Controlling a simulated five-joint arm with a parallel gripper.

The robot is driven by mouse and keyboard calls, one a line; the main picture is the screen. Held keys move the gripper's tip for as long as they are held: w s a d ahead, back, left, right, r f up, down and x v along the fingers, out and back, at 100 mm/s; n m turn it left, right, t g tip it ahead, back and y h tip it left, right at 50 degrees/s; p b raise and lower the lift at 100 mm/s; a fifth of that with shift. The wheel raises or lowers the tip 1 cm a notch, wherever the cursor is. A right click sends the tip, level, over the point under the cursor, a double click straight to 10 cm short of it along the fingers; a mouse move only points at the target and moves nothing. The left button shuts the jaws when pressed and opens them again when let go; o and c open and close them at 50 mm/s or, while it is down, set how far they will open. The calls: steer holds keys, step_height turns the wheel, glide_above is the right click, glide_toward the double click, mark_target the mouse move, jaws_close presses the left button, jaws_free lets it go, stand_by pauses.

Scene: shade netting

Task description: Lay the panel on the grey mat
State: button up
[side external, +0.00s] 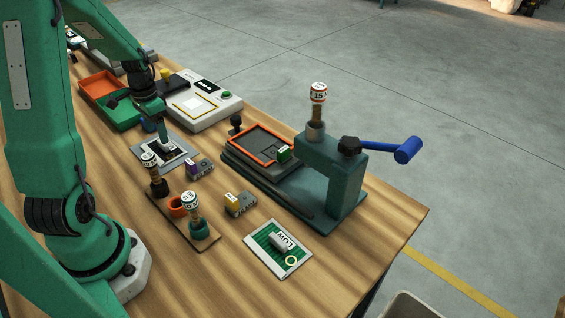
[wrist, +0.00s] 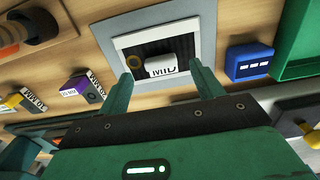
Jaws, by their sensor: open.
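A panel (side external: 166,150) with a white border, dark face, "MID" tag and yellow ring lies flat on the grey mat (side external: 148,141). In the wrist view, the panel (wrist: 128,62) sits inside the rim of the grey mat (wrist: 120,28). My gripper (side external: 161,138) is low over this panel and partly hides it. In the wrist view, my gripper's fingers (wrist: 165,84) are apart, with nothing clamped between them; whether they touch the panel I cannot tell. A similar green-faced panel marked "LOW" (side external: 267,243) lies on the table at front right.
A teal press (side external: 330,185) with a blue handle stands at right. A wooden rack (side external: 205,240) with stamps is in front, near purple (side external: 199,167) and yellow (side external: 238,204) blocks. A white device (side external: 215,112) and green tray (side external: 118,115) are behind. Bare wood lies at the right front.

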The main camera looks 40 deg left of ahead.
mark_target(160, 143)
step_height(160, 143, up, 8)
stand_by(0.4)
stand_by(0.5)
steer(key=d+r+t+y, duration=0.1)
steer(key=d+r, duration=0.3)
steer(key=d, duration=0.3)
steer(key=d+r+t, duration=0.1)
steer(key=d+r, duration=0.3)
steer(key=d, duration=0.3)
steer(key=s+d+r+t, duration=0.1)
steer(key=s+d, duration=0.2)
steer(key=d, duration=0.3)
steer(key=s+d+r+t+h, duration=0.1)
steer(key=s+d+r+t, duration=0.1)
steer(key=d, duration=0.4)
steer(key=shift+s+d+r+t, duration=0.15)
steer(key=shift+s+d+t, duration=0.15)
steer(key=shift+s, duration=0.15)
